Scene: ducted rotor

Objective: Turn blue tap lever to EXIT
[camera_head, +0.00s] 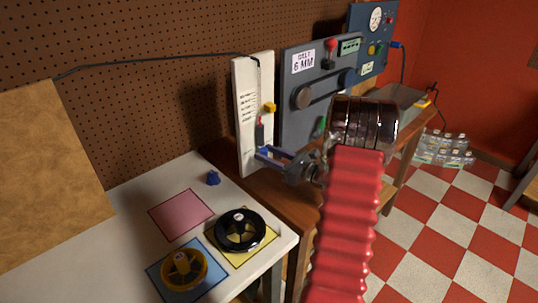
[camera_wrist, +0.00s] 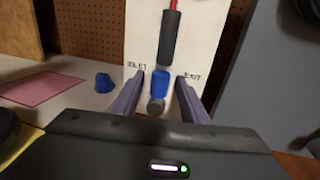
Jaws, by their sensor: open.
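The blue tap lever (camera_wrist: 161,82) sits low on a white panel (camera_wrist: 140,40), above a round grey piece (camera_wrist: 156,105). It shows as a short blue cylinder between the panel's words, INLET at left and EXIT (camera_wrist: 193,78) at right. My gripper (camera_wrist: 160,78) is open, with one finger on each side of the lever. I see a gap on both sides, but cannot tell how deep the lever is between the fingers. In the head view my gripper (camera_head: 272,155) is at the lower front of the white panel (camera_head: 243,115), and the lever is largely hidden there.
A red and black handle (camera_wrist: 171,35) is above the lever. A grey panel (camera_head: 308,105) stands to the right. The white table (camera_head: 115,245) holds a blue knob (camera_head: 213,177), a black handwheel (camera_head: 240,230) and a yellow handwheel (camera_head: 184,268). Pegboard (camera_head: 150,60) is behind.

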